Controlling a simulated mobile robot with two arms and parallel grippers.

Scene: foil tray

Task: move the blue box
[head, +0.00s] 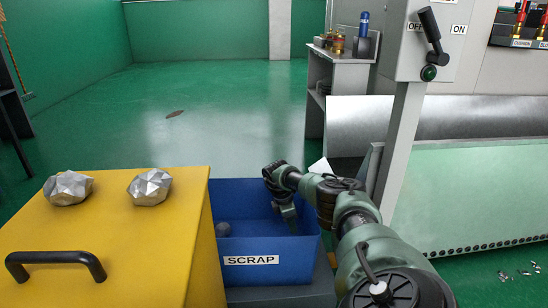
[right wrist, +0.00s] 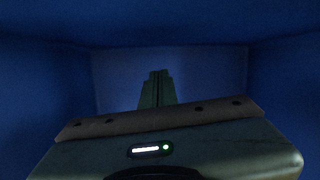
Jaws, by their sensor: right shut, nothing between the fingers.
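The blue box (head: 262,262) carries a white SCRAP label on its front and stands right of the yellow cabinet. Whether the fingers touch the box cannot be told. My left gripper is not in view.
The yellow cabinet (head: 120,240) has a black handle and two faceted silver lumps (head: 68,188) (head: 150,187) on top. A grey post with a switch box (head: 425,40) stands behind my right arm. A metal trough (head: 440,125) is at the right. Green floor behind is mostly clear.

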